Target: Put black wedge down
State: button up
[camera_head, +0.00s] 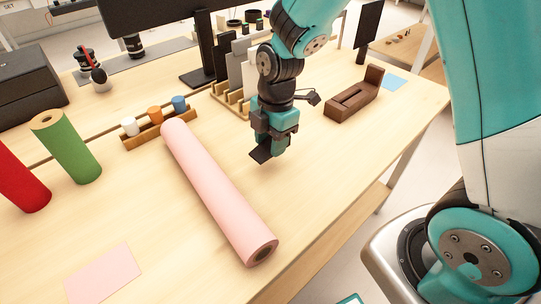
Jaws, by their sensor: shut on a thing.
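My gripper (272,142) hangs over the middle of the wooden table (330,172), pointing down. It is shut on the black wedge (261,154), a small dark piece that shows below the fingers at the lower left. The fingers hide part of the wedge. The wedge seems to be a little above the table top, but I cannot tell the exact gap.
A pink roll (215,190) lies close to the left of my gripper. A small rack (156,133) with coloured pegs, a brown wooden block (354,95) and a blue sheet (394,83) stand around. A pink sheet (103,274) lies front left. Table right of the roll is clear.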

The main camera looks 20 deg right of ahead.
aim_at(271, 164)
jog(key=shift+f, duration=2.3)
jog(key=o, duration=0.9)
jog(key=shift+f, duration=0.1)
jog(key=r, duration=0.7)
jog(key=d+r, duration=0.1)
jog(key=r, duration=0.3)
jog(key=shift+w+d, duration=0.1)
jog(key=shift+w, duration=0.15)
jog(key=shift+s+r, duration=0.1)
jog(key=shift+r, duration=0.55)
jog(key=s+a+r+m+y, duration=0.1)
jog(key=s+a+r+m, duration=0.1)
jog(key=s+m, duration=0.3)
jog(key=s+a+r+m+y, duration=0.1)
jog(key=s+a+r+m, duration=0.1)
jog(key=s+r+m, duration=0.2)
jog(key=s+a+r+m, duration=0.2)
jog(key=s+m, duration=0.3)
jog(key=s, duration=0.5)
jog(key=shift+r+m+y, duration=0.3)
jog(key=shift+r+y, duration=0.1)
